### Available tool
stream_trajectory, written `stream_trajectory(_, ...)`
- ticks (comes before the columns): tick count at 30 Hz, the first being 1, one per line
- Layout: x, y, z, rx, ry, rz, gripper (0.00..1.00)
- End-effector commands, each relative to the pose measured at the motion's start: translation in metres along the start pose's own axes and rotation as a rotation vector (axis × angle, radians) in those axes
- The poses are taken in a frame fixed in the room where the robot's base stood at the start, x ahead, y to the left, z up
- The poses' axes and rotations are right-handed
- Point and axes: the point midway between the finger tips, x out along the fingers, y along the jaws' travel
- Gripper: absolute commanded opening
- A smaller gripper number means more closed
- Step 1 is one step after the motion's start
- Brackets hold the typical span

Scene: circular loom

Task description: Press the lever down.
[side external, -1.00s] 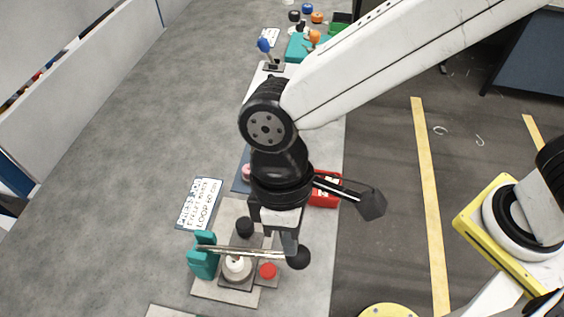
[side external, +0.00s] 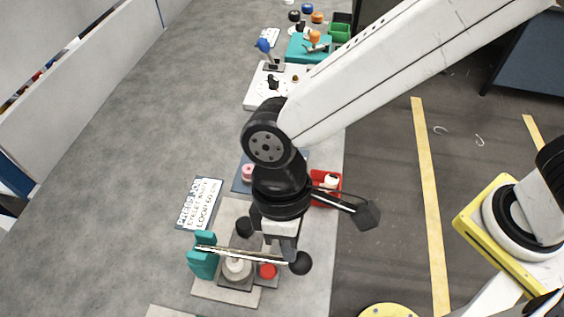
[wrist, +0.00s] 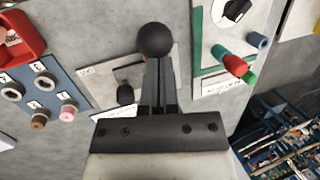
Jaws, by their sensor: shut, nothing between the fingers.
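The lever (side external: 240,254) is a thin metallic bar. It runs from a teal bracket (side external: 203,256) on the left to a black ball knob (side external: 301,263) on the right, and slopes down slightly toward the knob. The knob also shows in the wrist view (wrist: 155,40), just beyond my fingertips. My gripper (side external: 289,255) is shut and empty, pointing down at the knob end of the bar. In the wrist view the closed fingers (wrist: 158,72) overlap the knob's lower side. Exact contact is hard to tell.
Under the bar are a white round piece (side external: 237,269) and a red button (side external: 267,271). A black knob (side external: 244,226) stands behind it. A red bin (side external: 325,188) and a blue panel (wrist: 45,92) with several pegs are nearby. A printed card (side external: 200,204) lies left.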

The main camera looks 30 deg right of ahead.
Motion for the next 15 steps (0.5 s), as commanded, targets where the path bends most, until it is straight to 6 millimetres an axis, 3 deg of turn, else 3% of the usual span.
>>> stream_trajectory(15,0.0008,0.0000,0.0000,-0.001,-0.001,0.000,0.00)
